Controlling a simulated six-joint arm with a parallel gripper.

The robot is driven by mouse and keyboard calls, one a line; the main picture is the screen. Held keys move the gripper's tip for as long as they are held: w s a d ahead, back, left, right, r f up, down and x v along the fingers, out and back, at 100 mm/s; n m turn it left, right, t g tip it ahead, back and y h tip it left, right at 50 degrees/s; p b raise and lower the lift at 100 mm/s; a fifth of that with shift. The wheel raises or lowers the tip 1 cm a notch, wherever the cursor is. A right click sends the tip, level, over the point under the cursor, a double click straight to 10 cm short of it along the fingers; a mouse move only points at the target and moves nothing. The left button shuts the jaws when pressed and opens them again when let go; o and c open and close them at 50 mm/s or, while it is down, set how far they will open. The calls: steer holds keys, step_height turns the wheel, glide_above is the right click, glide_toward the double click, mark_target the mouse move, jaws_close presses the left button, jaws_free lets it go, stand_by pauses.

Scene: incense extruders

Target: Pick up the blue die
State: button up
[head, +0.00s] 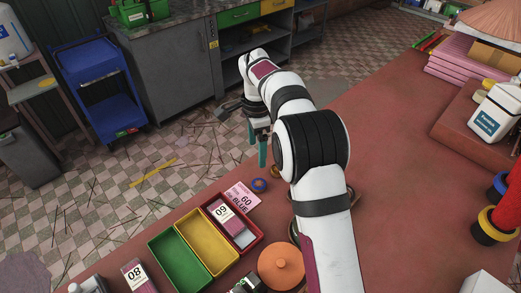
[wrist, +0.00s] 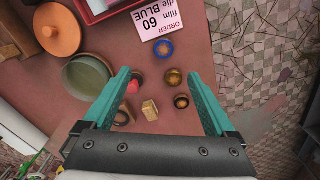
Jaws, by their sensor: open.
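The blue die is a small round ring with a darker centre, lying flat on the red table near its edge. It shows in the head view (head: 259,185) and in the wrist view (wrist: 164,49). My gripper (head: 257,153) has teal fingers and hangs above the table edge, a little beyond the die in the head view. In the wrist view my gripper (wrist: 158,75) is open and empty, with the die ahead of the gap between the fingertips. A pink order card (wrist: 158,18) reading "60 film die BLUE" lies next to the die.
In the wrist view a brass die (wrist: 174,77), a dark ring (wrist: 181,101), a red-topped piece (wrist: 133,87) and a wooden block (wrist: 150,110) lie near the fingers. Red (head: 259,241), yellow and green (head: 153,246) trays stand nearby. An orange lid (head: 281,263) sits beside them.

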mark_target(259, 183)
steer(key=f, duration=1.1)
steer(key=w+f, duration=0.1)
steer(key=f, duration=0.4)
steer(key=shift+d+f, duration=0.15)
jaws_close()
